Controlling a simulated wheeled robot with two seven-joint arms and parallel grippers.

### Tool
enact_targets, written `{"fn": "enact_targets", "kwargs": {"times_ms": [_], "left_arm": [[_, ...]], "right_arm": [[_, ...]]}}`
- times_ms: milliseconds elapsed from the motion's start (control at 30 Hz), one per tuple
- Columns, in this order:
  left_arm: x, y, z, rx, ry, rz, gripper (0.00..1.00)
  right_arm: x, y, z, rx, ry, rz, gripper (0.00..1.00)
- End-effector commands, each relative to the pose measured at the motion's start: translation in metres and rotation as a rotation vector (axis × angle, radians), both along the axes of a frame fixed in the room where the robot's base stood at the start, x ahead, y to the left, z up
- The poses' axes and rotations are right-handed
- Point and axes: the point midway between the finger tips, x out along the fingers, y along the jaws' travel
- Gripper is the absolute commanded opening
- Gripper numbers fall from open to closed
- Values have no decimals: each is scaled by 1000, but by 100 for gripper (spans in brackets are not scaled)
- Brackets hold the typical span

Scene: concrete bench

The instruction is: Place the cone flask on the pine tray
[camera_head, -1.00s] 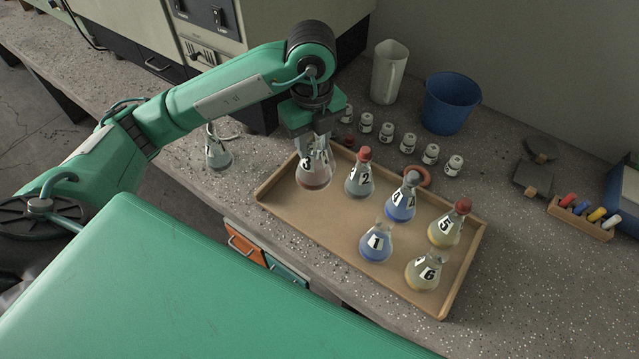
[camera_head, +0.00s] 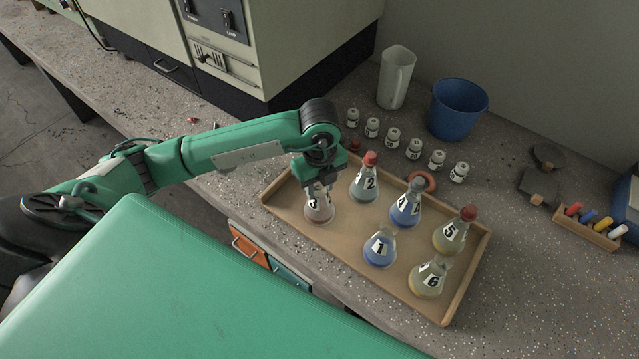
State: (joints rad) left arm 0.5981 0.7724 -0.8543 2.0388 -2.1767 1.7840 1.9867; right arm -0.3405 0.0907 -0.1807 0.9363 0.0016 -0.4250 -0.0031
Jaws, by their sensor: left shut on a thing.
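The cone flask labelled 3 (camera_head: 319,210), with a little reddish liquid, is upright over the left part of the pine tray (camera_head: 408,285). Its base looks to be at the tray floor, though I cannot tell if it touches. My left gripper (camera_head: 315,184) points down and is shut on its neck, hiding the top. My right gripper is not in view.
Several small white labelled jars (camera_head: 393,137) stand behind the tray, with a red ring (camera_head: 421,181) nearby. A white jug (camera_head: 396,78) and a blue bucket (camera_head: 457,108) stand further back. A rack of coloured pens (camera_head: 588,225) is at the right.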

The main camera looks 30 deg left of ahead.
Motion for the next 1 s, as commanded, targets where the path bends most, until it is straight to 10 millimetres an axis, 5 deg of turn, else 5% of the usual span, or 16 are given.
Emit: {"fn": "enact_targets", "kwargs": {"times_ms": [300,333,433,833,1000], "left_arm": [[0,0,-3,-1,-1,-1,0],[0,0,-3,-1,-1,-1,37],[0,0,-2,-1,-1,-1,57],[1,0,4,-1,-3,-1,58],[2,0,33,0,-7,-2,58]], "right_arm": [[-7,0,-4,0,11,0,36],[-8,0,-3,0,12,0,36],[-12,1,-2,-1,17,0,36],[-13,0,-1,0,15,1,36],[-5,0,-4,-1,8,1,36]]}}
